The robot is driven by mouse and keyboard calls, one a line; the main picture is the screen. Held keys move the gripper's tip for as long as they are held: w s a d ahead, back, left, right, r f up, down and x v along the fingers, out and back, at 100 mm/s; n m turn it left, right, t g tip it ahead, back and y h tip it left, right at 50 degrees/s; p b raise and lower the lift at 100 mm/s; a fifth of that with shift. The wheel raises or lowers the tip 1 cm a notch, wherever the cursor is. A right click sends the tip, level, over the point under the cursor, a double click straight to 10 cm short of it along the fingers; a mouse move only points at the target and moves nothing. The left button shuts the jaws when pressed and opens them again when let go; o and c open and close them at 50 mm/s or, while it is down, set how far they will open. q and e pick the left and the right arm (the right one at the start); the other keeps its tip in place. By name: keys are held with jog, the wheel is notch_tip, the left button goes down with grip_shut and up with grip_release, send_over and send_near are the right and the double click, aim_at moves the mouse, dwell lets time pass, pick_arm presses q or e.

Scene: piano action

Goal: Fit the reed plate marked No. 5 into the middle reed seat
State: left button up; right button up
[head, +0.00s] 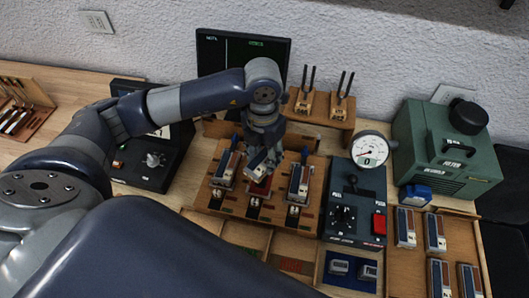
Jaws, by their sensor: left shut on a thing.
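My left gripper (260,157) points down over the middle of the wooden reed board (208,196). It is shut on a small grey and blue reed plate (256,163), held tilted above the middle reed seat (261,187). The gripper and plate partly hide that seat, where a red patch shows. I cannot read a number on the held plate, nor tell whether it touches the seat. Similar blue and grey plates stand in the left seat (226,168) and the right seat (299,181). My right gripper is out of view.
Several more plates (436,231) lie in a wooden tray at the right. A black control box (354,205) with a round gauge (370,150) stands right of the board. Behind are a fork rack (319,106) and a monitor (244,50). A green machine (440,150) stands back right.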

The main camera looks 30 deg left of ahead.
aim_at(263, 158)
pick_arm(q)
jog(key=n, duration=0.2)
jog(key=shift+w+a+r+n+p, duration=0.1)
jog(key=shift+a+n+p, duration=0.05)
jog(key=shift+n+p, duration=0.25)
jog(key=shift+w+a+f+n, duration=0.15)
jog(key=shift+f+n, duration=0.05)
jog(key=shift+n, duration=0.9)
jog(key=shift+f+b, duration=1.6)
jog(key=shift+f, duration=1)
jog(key=shift+f+b, duration=0.4)
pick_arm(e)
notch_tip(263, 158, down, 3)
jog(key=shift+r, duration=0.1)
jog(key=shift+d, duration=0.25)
pick_arm(q)
jog(key=shift+f+b, duration=0.1)
jog(key=shift+b, duration=0.3)
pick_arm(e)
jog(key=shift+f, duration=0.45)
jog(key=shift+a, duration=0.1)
pick_arm(q)
jog(key=shift+f+b, duration=0.5)
jog(key=shift+b, duration=0.2)
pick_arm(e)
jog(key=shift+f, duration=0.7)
